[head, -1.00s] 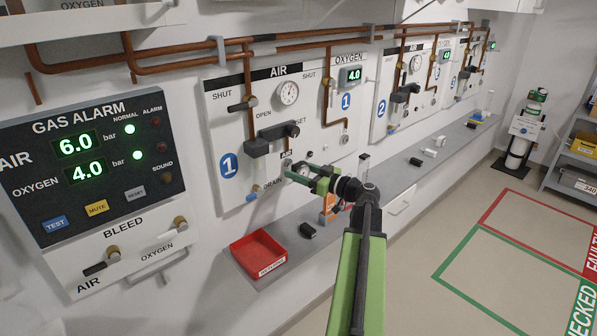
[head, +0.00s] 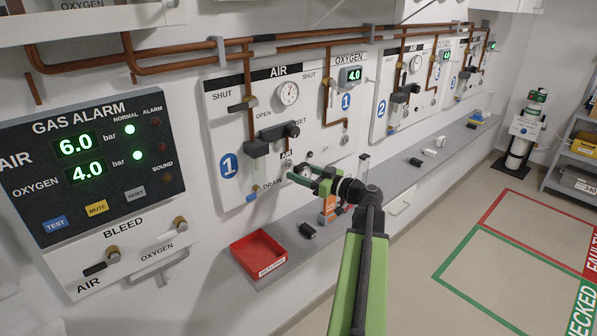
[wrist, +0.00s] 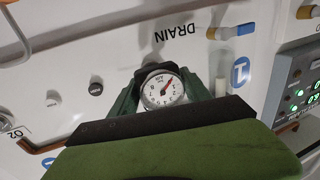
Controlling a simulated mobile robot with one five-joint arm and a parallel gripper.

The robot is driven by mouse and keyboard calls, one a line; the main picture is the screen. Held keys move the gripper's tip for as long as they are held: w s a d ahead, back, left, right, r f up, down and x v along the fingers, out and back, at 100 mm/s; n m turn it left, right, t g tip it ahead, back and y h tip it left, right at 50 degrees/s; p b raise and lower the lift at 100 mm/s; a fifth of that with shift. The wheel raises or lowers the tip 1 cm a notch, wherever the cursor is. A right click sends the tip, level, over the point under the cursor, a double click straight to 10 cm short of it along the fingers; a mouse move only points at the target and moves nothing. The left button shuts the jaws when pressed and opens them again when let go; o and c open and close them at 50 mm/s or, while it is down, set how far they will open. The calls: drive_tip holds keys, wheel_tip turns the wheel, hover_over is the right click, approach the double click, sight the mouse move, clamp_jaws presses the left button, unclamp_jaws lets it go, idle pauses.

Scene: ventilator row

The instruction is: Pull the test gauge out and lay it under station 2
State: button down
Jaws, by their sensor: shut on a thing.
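The test gauge shows in the wrist view as a round white dial (wrist: 160,91) with a red needle and dark rim. My gripper (wrist: 163,98) is shut on it, with a green finger on each side. In the head view my gripper (head: 303,178) is in front of the lower part of the station 1 panel (head: 225,125), above the shelf. The gauge is small there and partly covered by the fingers. I cannot tell whether its stem is still in a socket. Station 2, with its blue badge (head: 381,108), is further right; the grey shelf (head: 395,168) runs beneath it.
A red tray (head: 257,252) sits at the shelf's near end, with a black block (head: 307,230) beside it. An orange item (head: 328,207) stands under my gripper. Small black and white blocks (head: 429,153) lie on the shelf towards station 2, with bare shelf between.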

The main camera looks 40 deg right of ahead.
drive_tip(key=shift+s, duration=0.75)
idle(0.4)
drive_tip(key=s, duration=0.6)
drive_tip(key=shift+s+a, duration=0.25)
drive_tip(key=shift+s, duration=0.1)
idle(0.6)
idle(0.4)
